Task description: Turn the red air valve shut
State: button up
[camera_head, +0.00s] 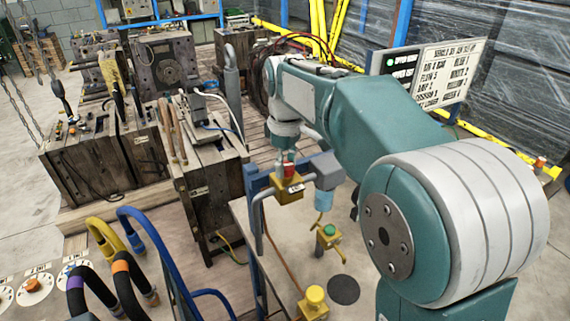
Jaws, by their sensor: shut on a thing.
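The red air valve (289,170) is a small red knob on top of a yellow block (289,190) near the middle of the view. The block sits at the top of a blue frame (262,175), beside a grey unit with a light blue bowl (323,199). My gripper (288,161) points down from above and is shut on the red valve. The fingers are small in the view and cover part of the knob, so its turn angle is hard to read.
Wooden-sided mould blocks (210,170) stand at the left. A sign board (430,72) stands behind my arm.

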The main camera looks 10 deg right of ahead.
jog(key=m, duration=0.7)
jog(key=shift+f, duration=0.15)
jog(key=m, duration=0.4)
jog(key=shift+s+m, duration=0.1)
jog(key=shift+m, duration=1.8)
jog(key=o, duration=1.2)
jog(key=shift+c, duration=0.2)
